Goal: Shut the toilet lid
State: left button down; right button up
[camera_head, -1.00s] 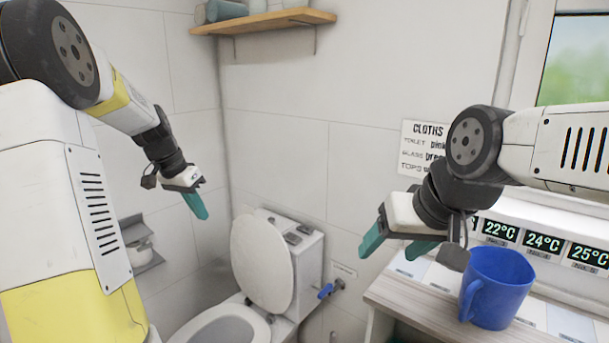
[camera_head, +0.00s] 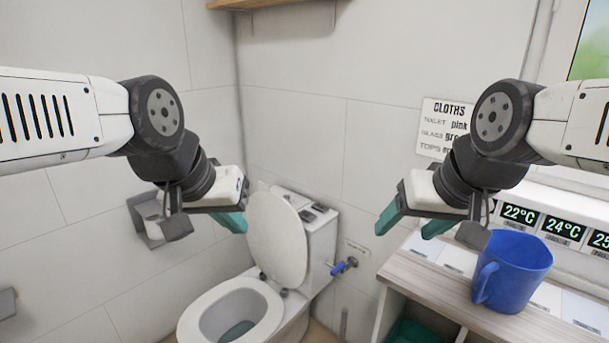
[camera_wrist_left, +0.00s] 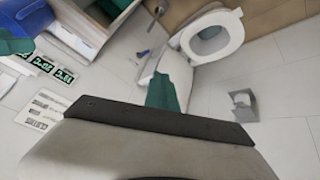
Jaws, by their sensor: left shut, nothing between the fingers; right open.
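The white toilet (camera_head: 240,312) stands low in the middle of the head view. Its lid (camera_head: 277,238) is raised, tilted back against the cistern (camera_head: 322,235), and the seat and bowl are uncovered. My left gripper (camera_head: 240,222) is shut and empty, its green fingertips in front of the lid's upper left edge in the picture; I cannot tell the gap in depth. In the left wrist view the toilet seat (camera_wrist_left: 228,50) shows beyond the green fingers. My right gripper (camera_head: 408,226) is open and empty, right of the cistern and above the cabinet.
A wooden-topped cabinet (camera_head: 425,283) at the right holds a blue mug (camera_head: 512,270). A valve with a blue handle (camera_head: 340,268) is on the wall beside the cistern. A paper holder (camera_head: 148,222) is on the left wall. A shelf (camera_head: 262,3) is above.

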aim_at(277, 242)
jog(key=i+j+z, duration=0.1)
jog(key=i+j, duration=0.15)
jog(key=i, duration=0.2)
jog(key=i+j, duration=0.35)
jog(key=i+l+z, duration=0.05)
jog(key=i, duration=0.05)
